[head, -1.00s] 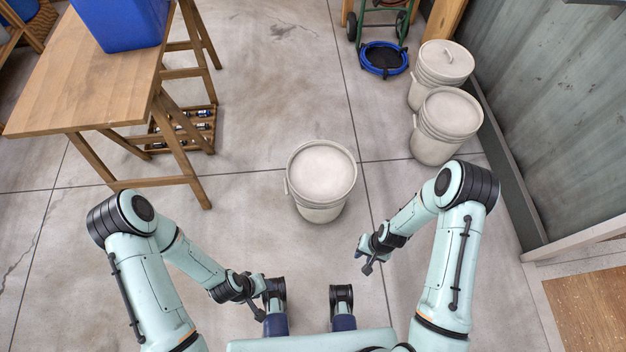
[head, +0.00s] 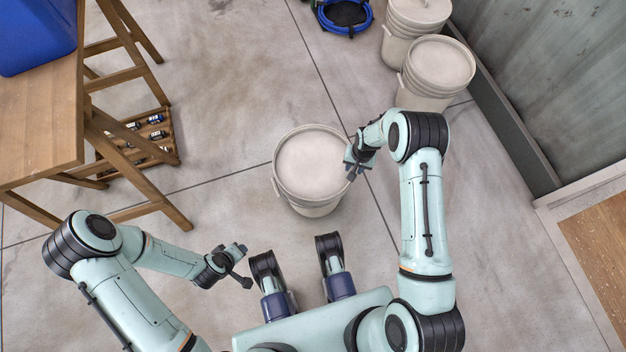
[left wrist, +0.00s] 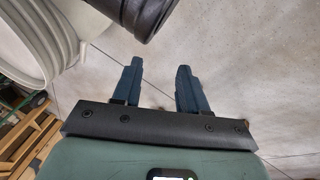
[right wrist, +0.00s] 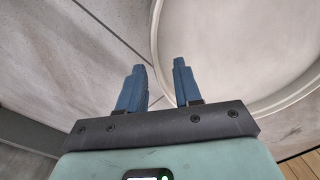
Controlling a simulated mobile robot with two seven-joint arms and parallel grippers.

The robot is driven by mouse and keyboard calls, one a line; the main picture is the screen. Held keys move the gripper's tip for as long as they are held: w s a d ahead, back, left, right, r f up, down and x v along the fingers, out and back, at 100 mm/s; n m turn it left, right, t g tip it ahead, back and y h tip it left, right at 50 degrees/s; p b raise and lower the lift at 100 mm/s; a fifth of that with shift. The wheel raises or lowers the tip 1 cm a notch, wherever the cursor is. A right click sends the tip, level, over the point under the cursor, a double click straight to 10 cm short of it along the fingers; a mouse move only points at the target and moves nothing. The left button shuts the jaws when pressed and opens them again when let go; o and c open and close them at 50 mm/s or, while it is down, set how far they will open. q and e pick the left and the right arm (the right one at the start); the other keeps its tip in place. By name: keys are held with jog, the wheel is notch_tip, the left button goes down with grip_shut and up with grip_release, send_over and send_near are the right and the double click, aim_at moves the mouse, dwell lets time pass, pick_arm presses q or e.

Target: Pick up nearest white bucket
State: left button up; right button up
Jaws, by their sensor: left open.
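The nearest white bucket (head: 310,165) stands upright on the floor in front of my base, with its lid on; it is cut off at the upper left of the left wrist view (left wrist: 30,40). In the right wrist view its round lid (right wrist: 235,50) fills the upper right. My right gripper (head: 354,168) is open and empty, at the right edge of the lid in the head view; I cannot tell whether it touches. My left gripper (head: 242,265) is open and empty, lower left of the bucket and apart from it. It shows in the left wrist view (left wrist: 158,75).
Two more white buckets (head: 436,68) stand at the back right by the grey wall (head: 545,80). A wooden table (head: 45,125) with a blue container (head: 35,35) is on the left, above a bottle crate (head: 140,140). A blue hose coil (head: 345,15) lies behind.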

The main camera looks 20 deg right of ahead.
jog(key=f, duration=0.2)
jog(key=f+b, duration=0.1)
jog(key=f, duration=0.2)
jog(key=f+b, duration=0.1)
jog(key=f, duration=0.1)
jog(key=shift+w+f, duration=0.25)
jog(key=shift+w, duration=0.15)
pick_arm(q)
jog(key=s+f+g, duration=0.2)
jog(key=s+f, duration=0.3)
jog(key=shift+s+a+b, duration=0.3)
jog(key=shift+a, duration=0.15)
pick_arm(e)
jog(key=shift+f, duration=0.25)
jog(key=shift+a, duration=0.1)
pick_arm(q)
jog(key=shift+f+b, duration=0.3)
pick_arm(e)
jog(key=shift+f, duration=0.25)
grip_shut()
jog(key=shift+w, duration=0.1)
